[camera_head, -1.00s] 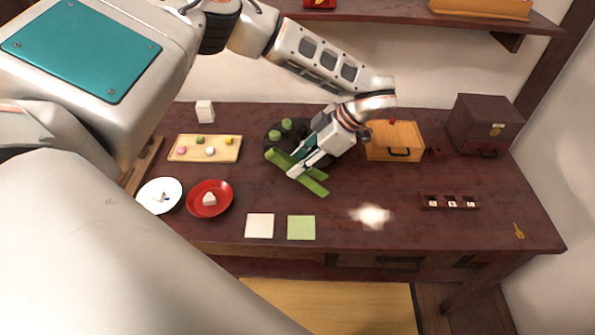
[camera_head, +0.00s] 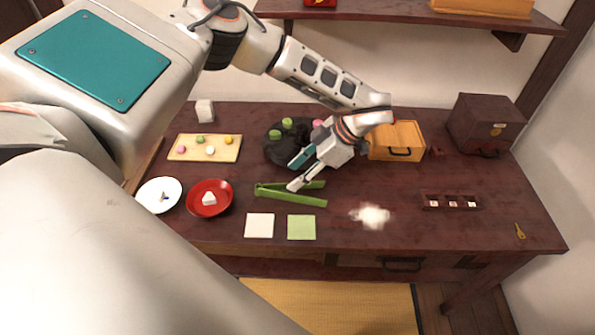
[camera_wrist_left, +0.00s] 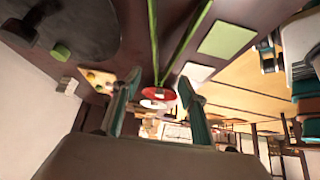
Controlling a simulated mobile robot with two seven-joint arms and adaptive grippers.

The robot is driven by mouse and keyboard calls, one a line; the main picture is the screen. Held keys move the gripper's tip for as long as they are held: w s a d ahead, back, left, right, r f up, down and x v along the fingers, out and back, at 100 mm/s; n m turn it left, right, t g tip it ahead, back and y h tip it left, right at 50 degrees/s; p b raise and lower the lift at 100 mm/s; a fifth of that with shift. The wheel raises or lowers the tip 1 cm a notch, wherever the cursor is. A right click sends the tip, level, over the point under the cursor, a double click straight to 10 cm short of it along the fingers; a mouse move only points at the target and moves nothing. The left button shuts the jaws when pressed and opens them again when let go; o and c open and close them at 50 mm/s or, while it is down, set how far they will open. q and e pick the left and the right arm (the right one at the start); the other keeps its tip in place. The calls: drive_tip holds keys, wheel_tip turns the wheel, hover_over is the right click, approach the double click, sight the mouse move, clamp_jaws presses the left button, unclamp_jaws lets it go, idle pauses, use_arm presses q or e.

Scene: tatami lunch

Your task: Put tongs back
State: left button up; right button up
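The green tongs (camera_head: 268,194) lie on the dark table, in front of the black round tray, with their arms spread in a narrow V and their joined end to the left. They show in the left wrist view as two green strips (camera_wrist_left: 153,40) beyond the fingers. My left gripper (camera_head: 298,172) is over the table just behind and above the tongs. Its fingers are apart, with a clear gap between them in the left wrist view (camera_wrist_left: 157,98), and nothing is gripped. One fingertip overlaps the tongs in the head view; I cannot tell whether it touches.
The black round tray (camera_head: 275,153) holds green and pink sweets, partly behind my gripper. A wooden box (camera_head: 397,141) stands to its right. A sweets board (camera_head: 180,154), red plate (camera_head: 210,187) and white plate (camera_head: 158,207) are left. White and green squares (camera_head: 301,228) lie in front.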

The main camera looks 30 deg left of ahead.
use_arm(q)
drive_tip(key=v, duration=1.2)
drive_tip(key=shift+r, duration=0.3)
